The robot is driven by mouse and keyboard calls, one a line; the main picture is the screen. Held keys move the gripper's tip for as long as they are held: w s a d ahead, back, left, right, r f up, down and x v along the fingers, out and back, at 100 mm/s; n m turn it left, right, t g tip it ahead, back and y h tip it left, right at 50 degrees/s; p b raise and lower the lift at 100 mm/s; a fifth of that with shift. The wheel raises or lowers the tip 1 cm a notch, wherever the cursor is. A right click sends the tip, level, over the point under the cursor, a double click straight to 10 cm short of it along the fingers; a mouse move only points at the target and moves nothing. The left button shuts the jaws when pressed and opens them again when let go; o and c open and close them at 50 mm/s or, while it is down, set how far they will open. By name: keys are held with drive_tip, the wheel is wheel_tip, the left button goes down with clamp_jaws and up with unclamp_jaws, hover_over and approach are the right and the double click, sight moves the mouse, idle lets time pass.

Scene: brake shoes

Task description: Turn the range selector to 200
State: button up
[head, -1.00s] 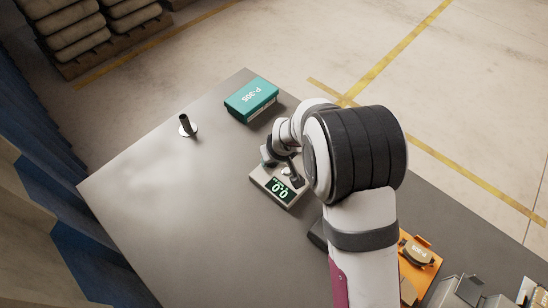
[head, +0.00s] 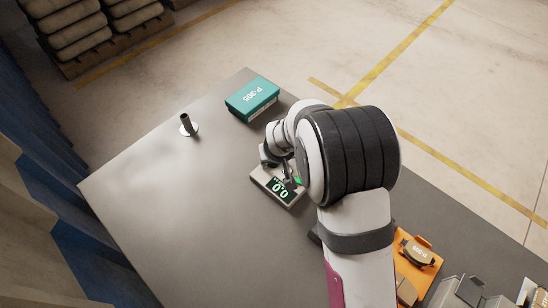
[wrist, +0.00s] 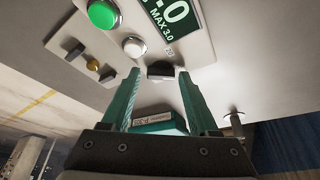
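The meter (head: 262,181) is a pale box on the grey table with a green display (head: 280,189) reading 0.0. In the wrist view the display (wrist: 172,14) also carries the text MAX 3.0. A small black knob (wrist: 160,69), likely the range selector, sits on the panel near the display, with a small label beside it that I cannot read surely. My gripper (wrist: 160,75) has its teal fingers open, with the knob in the gap between the tips. Neither finger clearly touches it. My arm hides part of the meter in the head view.
The panel also has a green button (wrist: 103,14), a white button (wrist: 134,47) and terminals (wrist: 92,65). A teal box (head: 252,98) and an upright post (head: 187,124) stand farther back. An orange tray (head: 427,266) with brake pads lies at right. The left table is clear.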

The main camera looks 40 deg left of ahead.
drive_tip(key=shift+o, duration=0.7)
drive_tip(key=v, duration=1.5)
drive_tip(key=shift+d+r, duration=0.15)
drive_tip(key=shift+r, duration=0.2)
drive_tip(key=shift+s, duration=0.1)
